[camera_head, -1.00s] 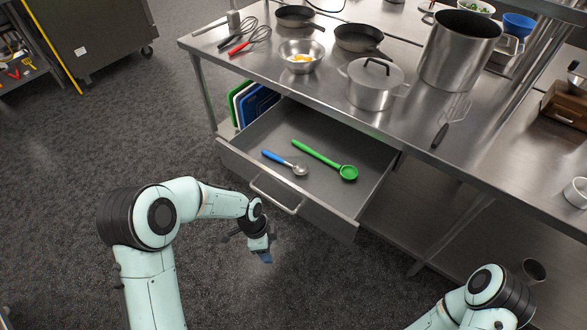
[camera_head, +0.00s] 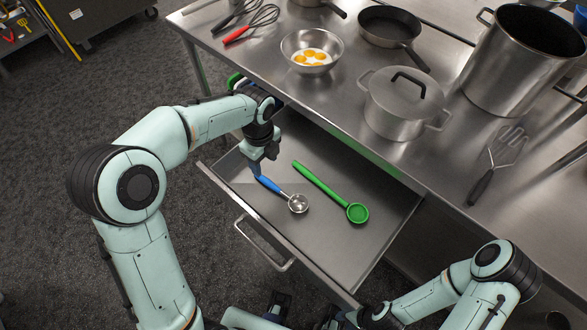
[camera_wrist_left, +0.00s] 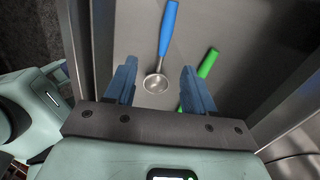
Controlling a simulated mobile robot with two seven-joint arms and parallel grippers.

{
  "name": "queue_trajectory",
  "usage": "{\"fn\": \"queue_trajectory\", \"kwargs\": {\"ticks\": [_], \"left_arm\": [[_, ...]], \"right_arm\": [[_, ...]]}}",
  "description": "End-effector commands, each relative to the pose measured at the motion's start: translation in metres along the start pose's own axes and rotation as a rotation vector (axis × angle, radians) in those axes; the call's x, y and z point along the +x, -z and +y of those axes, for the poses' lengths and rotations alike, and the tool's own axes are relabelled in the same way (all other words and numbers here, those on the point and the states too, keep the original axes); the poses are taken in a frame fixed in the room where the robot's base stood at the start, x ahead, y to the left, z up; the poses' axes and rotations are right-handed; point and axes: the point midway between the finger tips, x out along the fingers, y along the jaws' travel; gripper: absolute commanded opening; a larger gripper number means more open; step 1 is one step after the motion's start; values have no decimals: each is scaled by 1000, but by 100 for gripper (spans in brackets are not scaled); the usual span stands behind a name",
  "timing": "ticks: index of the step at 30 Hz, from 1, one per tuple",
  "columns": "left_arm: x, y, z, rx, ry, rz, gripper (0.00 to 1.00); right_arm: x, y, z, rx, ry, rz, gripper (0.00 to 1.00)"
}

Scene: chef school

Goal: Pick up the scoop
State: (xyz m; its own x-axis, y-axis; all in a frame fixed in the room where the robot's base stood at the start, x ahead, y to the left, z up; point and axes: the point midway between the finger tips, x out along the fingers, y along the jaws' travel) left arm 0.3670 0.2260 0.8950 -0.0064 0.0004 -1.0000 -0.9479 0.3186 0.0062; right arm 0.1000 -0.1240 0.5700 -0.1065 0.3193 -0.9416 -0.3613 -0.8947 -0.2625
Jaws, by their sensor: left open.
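The scoop has a blue handle (camera_head: 268,185) and a round metal bowl (camera_head: 298,204). It lies in the open drawer. My left gripper (camera_head: 257,168) is over the drawer, at the handle end of the scoop in the head view. In the left wrist view its two blue fingers (camera_wrist_left: 158,66) are wide apart. The scoop (camera_wrist_left: 168,30) shows between and beyond them, with its bowl nearer the gripper's base. The gripper holds nothing. Whether a finger touches the handle is unclear. My right arm is at the lower right; its gripper is dark and unclear at the bottom edge.
A green spoon (camera_head: 326,189) lies beside the scoop, partly behind a finger in the wrist view (camera_wrist_left: 208,62). The drawer's front wall (camera_head: 270,240) and the steel counter (camera_head: 290,88) border the space. A bowl of eggs (camera_head: 312,52) and pots stand on the counter.

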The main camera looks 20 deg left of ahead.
Motion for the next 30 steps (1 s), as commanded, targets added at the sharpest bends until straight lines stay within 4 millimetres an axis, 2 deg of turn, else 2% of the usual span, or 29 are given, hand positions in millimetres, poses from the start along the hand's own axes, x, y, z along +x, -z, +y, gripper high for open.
{"fn": "queue_trajectory", "kwargs": {"ticks": [5,15,23,30], "left_arm": [[11,0,1,-1,-2,1,54],[72,0,0,-1,-3,2,54],[92,-2,-2,-2,-3,1,54],[126,-7,-7,-2,-3,1,54]], "right_arm": [[2,-1,1,1,-1,-3,36],[9,-2,4,2,-2,-6,36],[10,-2,4,2,-2,-6,36],[12,-2,5,2,-2,-6,36]]}}
